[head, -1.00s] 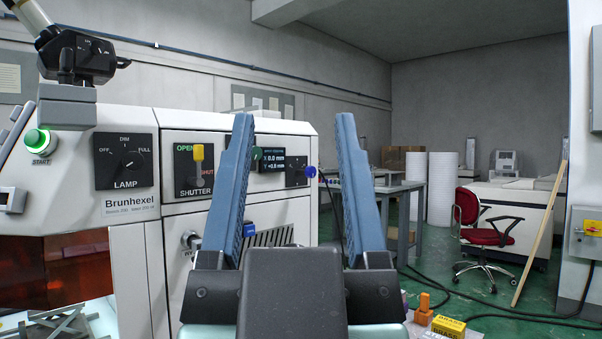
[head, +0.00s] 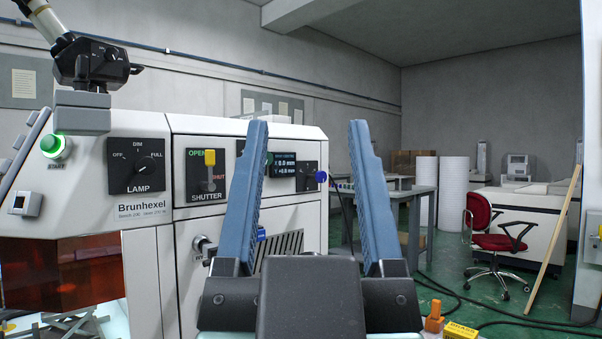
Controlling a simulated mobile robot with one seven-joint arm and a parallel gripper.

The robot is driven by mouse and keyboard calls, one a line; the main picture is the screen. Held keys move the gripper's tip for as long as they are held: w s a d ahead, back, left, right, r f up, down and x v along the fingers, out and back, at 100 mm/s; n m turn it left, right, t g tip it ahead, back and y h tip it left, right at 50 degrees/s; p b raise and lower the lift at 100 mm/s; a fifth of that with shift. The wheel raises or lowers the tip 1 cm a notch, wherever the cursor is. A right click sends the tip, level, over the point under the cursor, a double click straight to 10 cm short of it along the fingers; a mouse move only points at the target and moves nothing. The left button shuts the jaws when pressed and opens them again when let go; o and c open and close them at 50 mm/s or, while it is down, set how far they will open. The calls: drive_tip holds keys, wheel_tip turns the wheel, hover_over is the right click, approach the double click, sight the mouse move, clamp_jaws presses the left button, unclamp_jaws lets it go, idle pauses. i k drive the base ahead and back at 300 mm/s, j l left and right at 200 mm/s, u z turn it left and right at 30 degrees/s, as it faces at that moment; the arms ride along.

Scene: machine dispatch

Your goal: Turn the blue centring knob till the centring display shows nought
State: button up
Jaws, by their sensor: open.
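The blue centring knob (head: 321,176) sticks out at the right end of the machine's upper panel. The dark centring display (head: 285,166) is just left of it. Its upper line seems to read 0.0 mm and its lower line about +0.8 mm, in small blurred digits. My gripper (head: 307,124) is open and empty, with its two blue-grey fingers pointing up and forward. In the picture the knob and display show between the fingers, with the knob nearer the right finger. I see no contact with the knob. A green knob (head: 268,158) is partly hidden by the left finger.
The panel also carries the yellow-handled shutter lever (head: 209,160), the lamp dial (head: 136,166) and the green start button (head: 54,146). A small blue part (head: 261,233) shows beside the left finger. A grey table (head: 422,190) and a red chair (head: 494,240) stand to the right.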

sight(321, 176)
drive_tip(key=i+l+z, duration=0.1)
drive_tip(key=i+l, duration=0.2)
drive_tip(key=i, duration=0.2)
drive_tip(key=i+l+z, duration=0.15)
drive_tip(key=i+l, duration=0.15)
drive_tip(key=i, duration=0.2)
